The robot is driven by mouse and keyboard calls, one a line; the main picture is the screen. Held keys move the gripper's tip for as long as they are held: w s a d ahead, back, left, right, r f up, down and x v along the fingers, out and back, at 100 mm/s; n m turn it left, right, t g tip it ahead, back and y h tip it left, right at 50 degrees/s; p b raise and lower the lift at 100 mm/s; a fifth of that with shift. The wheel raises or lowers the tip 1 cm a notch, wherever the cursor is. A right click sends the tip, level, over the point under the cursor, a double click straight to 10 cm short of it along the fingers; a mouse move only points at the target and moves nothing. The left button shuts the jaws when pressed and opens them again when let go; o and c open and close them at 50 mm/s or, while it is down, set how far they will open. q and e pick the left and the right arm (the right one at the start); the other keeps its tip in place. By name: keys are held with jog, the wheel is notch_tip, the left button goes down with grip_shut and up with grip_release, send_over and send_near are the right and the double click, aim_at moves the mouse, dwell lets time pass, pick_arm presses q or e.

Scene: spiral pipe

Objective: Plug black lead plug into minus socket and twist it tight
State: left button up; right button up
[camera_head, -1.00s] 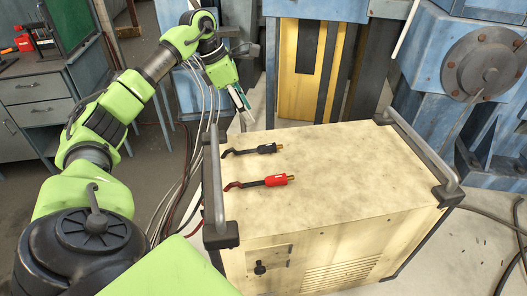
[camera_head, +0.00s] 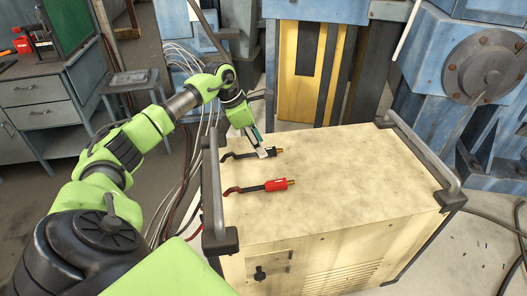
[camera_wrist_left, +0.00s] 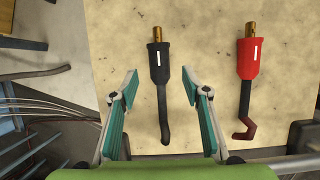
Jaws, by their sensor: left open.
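The black lead plug (camera_head: 268,152) lies on top of the cream welding machine (camera_head: 345,175), its brass tip pointing right in the head view. In the left wrist view the black plug (camera_wrist_left: 159,64) lies with its brass tip away from me and its lead running back between my fingers. My left gripper (camera_head: 261,147) is open over the black plug; in the left wrist view its fingers (camera_wrist_left: 160,82) stand one on each side, apart from it. The minus socket cannot be made out; a dark knob (camera_head: 260,273) shows on the front panel. My right gripper is not in view.
A red lead plug (camera_head: 277,185) lies beside the black one, and also shows to the right in the left wrist view (camera_wrist_left: 248,62). Grey handle bars (camera_head: 213,180) edge the machine at both ends. The right half of its top is clear.

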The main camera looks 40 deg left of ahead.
pick_arm(q)
jog(key=shift+x, duration=1.5)
jog(key=shift+s, duration=0.1)
grip_shut()
jog(key=shift+r, duration=0.15)
